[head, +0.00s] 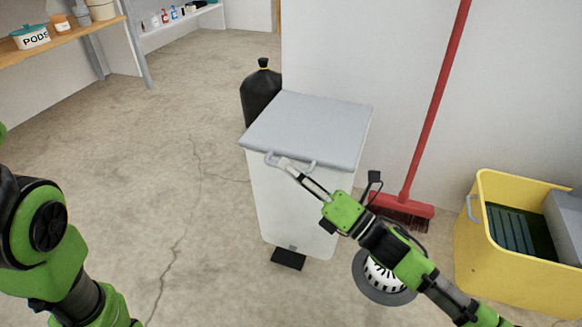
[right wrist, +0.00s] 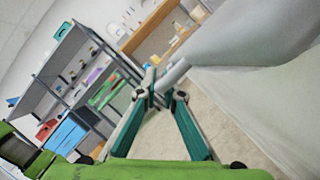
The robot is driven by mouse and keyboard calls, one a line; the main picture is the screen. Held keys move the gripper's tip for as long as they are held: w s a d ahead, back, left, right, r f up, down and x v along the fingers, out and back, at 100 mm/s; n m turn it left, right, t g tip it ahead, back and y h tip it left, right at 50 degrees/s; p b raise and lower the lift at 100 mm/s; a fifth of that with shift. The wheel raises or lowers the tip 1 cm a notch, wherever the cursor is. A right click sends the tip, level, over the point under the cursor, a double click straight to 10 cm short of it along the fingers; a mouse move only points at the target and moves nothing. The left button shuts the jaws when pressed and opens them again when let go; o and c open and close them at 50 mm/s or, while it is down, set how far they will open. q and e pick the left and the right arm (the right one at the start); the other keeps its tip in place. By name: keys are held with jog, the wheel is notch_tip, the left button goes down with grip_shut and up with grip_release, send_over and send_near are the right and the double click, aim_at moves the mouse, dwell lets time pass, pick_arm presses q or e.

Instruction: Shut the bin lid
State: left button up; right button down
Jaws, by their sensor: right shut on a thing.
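The white bin (head: 290,205) stands against the wall in the head view, with a black pedal (head: 288,258) at its foot. Its grey lid (head: 308,125) lies across the top, and I see no clear gap under it. A grey handle (head: 305,164) runs along the lid's front edge. My right gripper (head: 283,164) is shut on the left part of this handle. In the right wrist view the green fingers of my right gripper (right wrist: 157,96) meet around the handle (right wrist: 174,75). My left gripper is out of view; only part of its arm shows.
A black bag (head: 260,93) stands behind the bin. A red broom (head: 425,130) leans on the wall to its right. A yellow mop bucket (head: 515,263) stands at the far right. The floor left of the bin is clear.

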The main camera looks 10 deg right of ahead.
jog(key=shift+f, duration=0.3)
jog(key=c, duration=2.4)
grip_release()
jog(key=shift+d, duration=0.1)
jog(key=shift+c, duration=0.2)
jog(key=v, duration=1.2)
jog(key=shift+r, duration=0.2)
